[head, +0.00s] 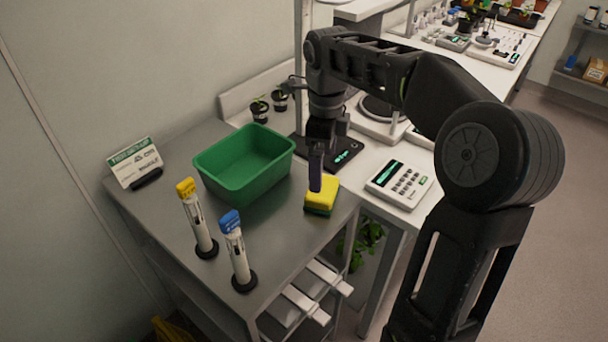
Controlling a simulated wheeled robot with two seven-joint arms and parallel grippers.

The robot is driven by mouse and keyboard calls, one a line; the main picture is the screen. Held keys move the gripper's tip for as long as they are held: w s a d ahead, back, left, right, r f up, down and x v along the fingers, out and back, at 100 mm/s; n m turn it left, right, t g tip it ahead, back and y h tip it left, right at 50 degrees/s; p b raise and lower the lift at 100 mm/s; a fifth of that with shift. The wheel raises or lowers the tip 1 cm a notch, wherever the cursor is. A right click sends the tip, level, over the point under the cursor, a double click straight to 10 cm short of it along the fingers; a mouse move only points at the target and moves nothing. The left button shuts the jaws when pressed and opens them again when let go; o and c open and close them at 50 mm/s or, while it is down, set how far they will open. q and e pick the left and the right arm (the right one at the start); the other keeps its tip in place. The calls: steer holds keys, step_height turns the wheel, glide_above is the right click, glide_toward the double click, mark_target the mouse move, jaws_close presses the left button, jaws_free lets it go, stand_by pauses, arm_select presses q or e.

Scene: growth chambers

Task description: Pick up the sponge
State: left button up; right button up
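The sponge (323,202), yellow on top with a green underside, lies on the grey metal table near its right edge. My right gripper (316,175) points down directly over the sponge, its fingertips overlapping the sponge's top in the view. Only one finger shows clearly, edge-on, so I cannot tell whether it is open or shut, or whether it touches the sponge. My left gripper is not in view.
A green bin (242,185) stands just left of the sponge. Two upright pipette-like tubes, yellow-topped (199,220) and blue-topped (237,255), stand at the front. A sign (135,163) is at far left. A keypad device (399,183) sits on the white bench at right.

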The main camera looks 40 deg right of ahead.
mark_target(322, 193)
steer(key=shift+w, duration=0.1)
steer(key=shift+r, duration=0.1)
steer(key=shift+s, duration=0.2)
steer(key=shift+w+f, duration=0.1)
steer(key=shift+f, duration=1.25)
steer(key=shift+f+p, duration=0.4)
steer(key=shift+f, duration=2.2)
